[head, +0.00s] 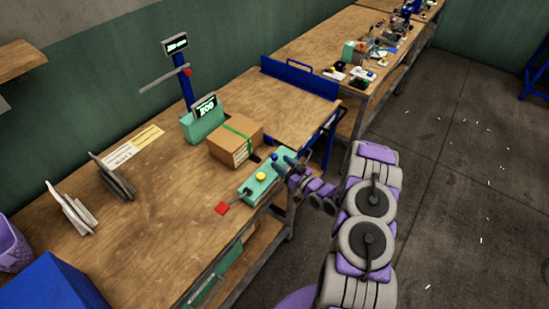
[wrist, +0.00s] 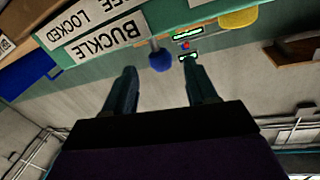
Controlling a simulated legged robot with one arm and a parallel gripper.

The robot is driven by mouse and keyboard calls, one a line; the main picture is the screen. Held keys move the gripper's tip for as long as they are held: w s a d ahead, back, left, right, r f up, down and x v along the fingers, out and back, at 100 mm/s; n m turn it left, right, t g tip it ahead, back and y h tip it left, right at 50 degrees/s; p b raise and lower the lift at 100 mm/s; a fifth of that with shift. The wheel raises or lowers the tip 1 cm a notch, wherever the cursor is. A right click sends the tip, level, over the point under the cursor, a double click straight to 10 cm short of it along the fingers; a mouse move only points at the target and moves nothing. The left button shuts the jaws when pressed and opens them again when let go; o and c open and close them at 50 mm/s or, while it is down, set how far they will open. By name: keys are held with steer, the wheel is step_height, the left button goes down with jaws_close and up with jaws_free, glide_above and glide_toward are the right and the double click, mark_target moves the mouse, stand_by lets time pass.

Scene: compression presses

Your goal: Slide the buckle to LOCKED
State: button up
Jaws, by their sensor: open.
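The buckle control is a blue ball knob on a thin grey stem (wrist: 160,61), seen in the upside-down wrist view beside a white label reading BUCKLE (wrist: 105,38). Another label beside it shows LOCKED (wrist: 68,22) and part of another word, cut off by the frame. My gripper (wrist: 162,74) is open, with the knob showing between its fingertips. I cannot tell whether the fingers touch it. In the head view my gripper (head: 284,164) is at the far end of the green control box (head: 252,190), and nothing is held.
A green display unit (head: 203,122) is behind that.

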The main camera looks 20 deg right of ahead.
mark_target(274, 157)
steer(key=shift+x, duration=2.6)
jaws_close()
